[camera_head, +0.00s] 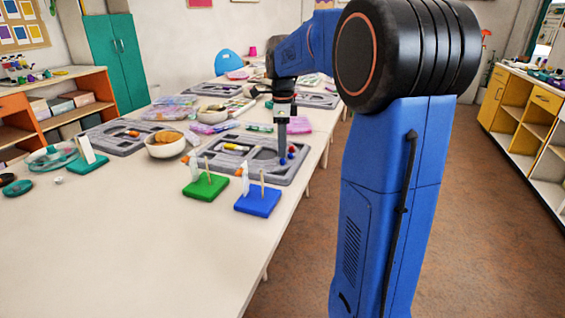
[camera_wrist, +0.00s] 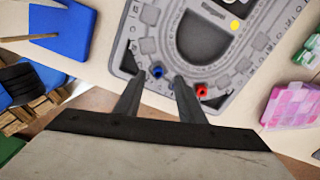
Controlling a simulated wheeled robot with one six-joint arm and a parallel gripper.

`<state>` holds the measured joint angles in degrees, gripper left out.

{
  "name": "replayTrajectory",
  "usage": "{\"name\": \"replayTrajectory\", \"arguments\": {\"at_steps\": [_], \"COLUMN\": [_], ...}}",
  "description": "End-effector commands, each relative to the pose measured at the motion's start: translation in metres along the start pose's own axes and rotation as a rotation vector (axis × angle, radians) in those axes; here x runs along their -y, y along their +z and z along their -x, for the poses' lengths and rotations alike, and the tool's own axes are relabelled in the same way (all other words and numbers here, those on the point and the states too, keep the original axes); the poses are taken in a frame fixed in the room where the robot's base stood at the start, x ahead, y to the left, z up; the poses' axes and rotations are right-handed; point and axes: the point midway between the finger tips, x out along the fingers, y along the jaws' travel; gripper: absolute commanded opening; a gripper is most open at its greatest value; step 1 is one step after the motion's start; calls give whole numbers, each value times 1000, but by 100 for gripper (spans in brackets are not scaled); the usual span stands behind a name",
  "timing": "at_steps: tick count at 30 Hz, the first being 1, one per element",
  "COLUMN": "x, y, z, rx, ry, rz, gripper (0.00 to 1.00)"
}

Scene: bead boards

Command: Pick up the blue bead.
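The blue bead (camera_wrist: 157,71) lies at the edge of the grey bead board (camera_wrist: 150,45) in the wrist view. A red bead (camera_wrist: 202,91) sits to its right, outside my fingers. My gripper (camera_wrist: 158,78) is open, and the blue bead shows between its two fingertips, apart from both. In the head view my gripper (camera_head: 282,148) points down over the right part of the grey board (camera_head: 222,170). Small blue (camera_head: 283,162) and red (camera_head: 292,148) beads show beside its tip there. I cannot tell the exact height of my fingertips above the bead.
A blue pegged base (camera_head: 258,202) and a green pegged base (camera_head: 205,188) stand in front of the board. A bowl (camera_head: 166,150) stands to its left. The near table top (camera_head: 120,240) is clear.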

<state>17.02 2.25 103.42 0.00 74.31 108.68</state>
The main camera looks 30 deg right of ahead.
Motion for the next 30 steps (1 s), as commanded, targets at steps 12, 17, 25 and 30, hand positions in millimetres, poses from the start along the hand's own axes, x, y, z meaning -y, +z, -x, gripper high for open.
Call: {"name": "replayTrajectory", "arguments": {"at_steps": [12, 17, 25, 30], "x": [-3, -3, -3, -3], "y": [0, 0, 0, 0], "z": [-38, -38, -37, -37], "rx": [0, 0, 0, 0], "ry": [0, 0, 0, 0], "rz": [0, 0, 0, 0], "gripper": [36, 36, 0, 0]}}
